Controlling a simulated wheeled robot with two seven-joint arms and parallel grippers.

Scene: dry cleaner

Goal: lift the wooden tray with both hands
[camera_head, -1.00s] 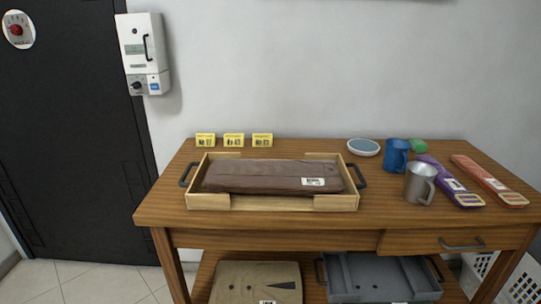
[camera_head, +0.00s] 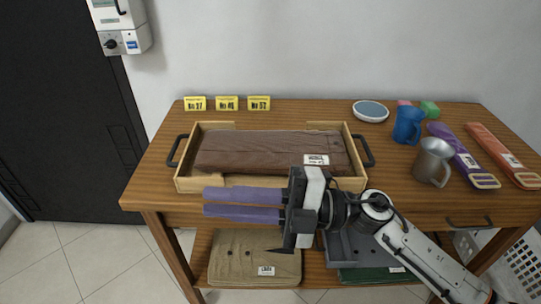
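The wooden tray (camera_head: 190,185) sits level on the table, with a folded brown garment (camera_head: 265,150) with a white label lying in it. The tray has a black left handle (camera_head: 175,151) and a black right handle (camera_head: 367,150); both are free. My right gripper (camera_head: 204,202) is in front of the tray's front wall and hides part of it. My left gripper is not in view.
On the wooden table (camera_head: 300,112) stand yellow number tags (camera_head: 227,103), a small dish (camera_head: 370,111), a blue mug (camera_head: 407,126) and a metal mug (camera_head: 433,161). Purple (camera_head: 463,155) and orange (camera_head: 503,155) packs lie at right. The lower shelf holds a beige garment (camera_head: 255,257) and grey tray (camera_head: 358,247).

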